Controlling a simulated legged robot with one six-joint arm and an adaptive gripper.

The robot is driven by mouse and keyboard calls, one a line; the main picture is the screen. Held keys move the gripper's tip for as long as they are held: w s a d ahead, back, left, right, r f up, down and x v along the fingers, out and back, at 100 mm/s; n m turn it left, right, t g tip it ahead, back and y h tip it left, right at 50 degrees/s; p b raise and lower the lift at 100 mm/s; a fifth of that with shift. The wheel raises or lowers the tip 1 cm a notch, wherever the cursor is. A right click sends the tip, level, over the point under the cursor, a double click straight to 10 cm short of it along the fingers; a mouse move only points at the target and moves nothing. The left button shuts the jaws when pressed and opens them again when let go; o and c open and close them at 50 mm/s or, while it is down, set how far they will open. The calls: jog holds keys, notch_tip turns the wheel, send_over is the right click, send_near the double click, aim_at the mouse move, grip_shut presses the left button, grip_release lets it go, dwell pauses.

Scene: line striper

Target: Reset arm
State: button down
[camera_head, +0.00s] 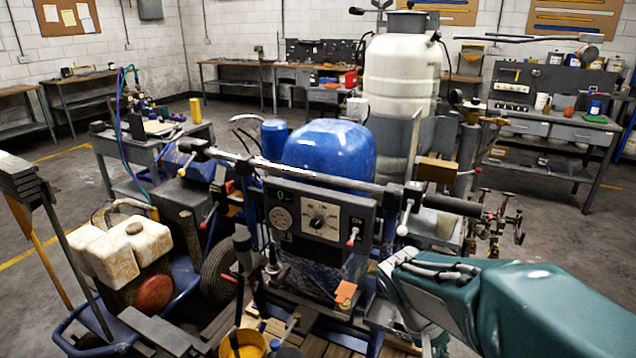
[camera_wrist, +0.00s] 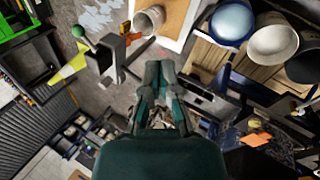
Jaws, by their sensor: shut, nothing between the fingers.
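My teal arm (camera_head: 530,305) reaches in from the lower right of the head view, in front of the right side of the line striper. Its far end points down beside the machine, and the fingers are hard to make out there. In the wrist view my gripper (camera_wrist: 160,68) is shut and empty, its fingers together. The line striper's control panel (camera_head: 320,222), with a dial, a gauge and small levers, stands left of my arm. An orange tag (camera_head: 346,291) hangs below the panel; an orange patch (camera_wrist: 255,139) also shows at the right of the wrist view.
A handlebar (camera_head: 300,175) crosses above the panel, with a black grip (camera_head: 452,205) close above my arm. A blue tank (camera_head: 330,150) and a tall white tank (camera_head: 402,75) stand behind. Several buckets (camera_wrist: 272,38) show at the wrist view's upper right.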

jog(key=s+a+r+n+t+y, duration=0.2)
jog(key=s+a+r+t+y, duration=0.3)
jog(key=s+r, duration=0.3)
jog(key=shift+s+a+r+t, duration=0.35)
jog(key=shift+s+t, duration=0.55)
dwell(1.3)
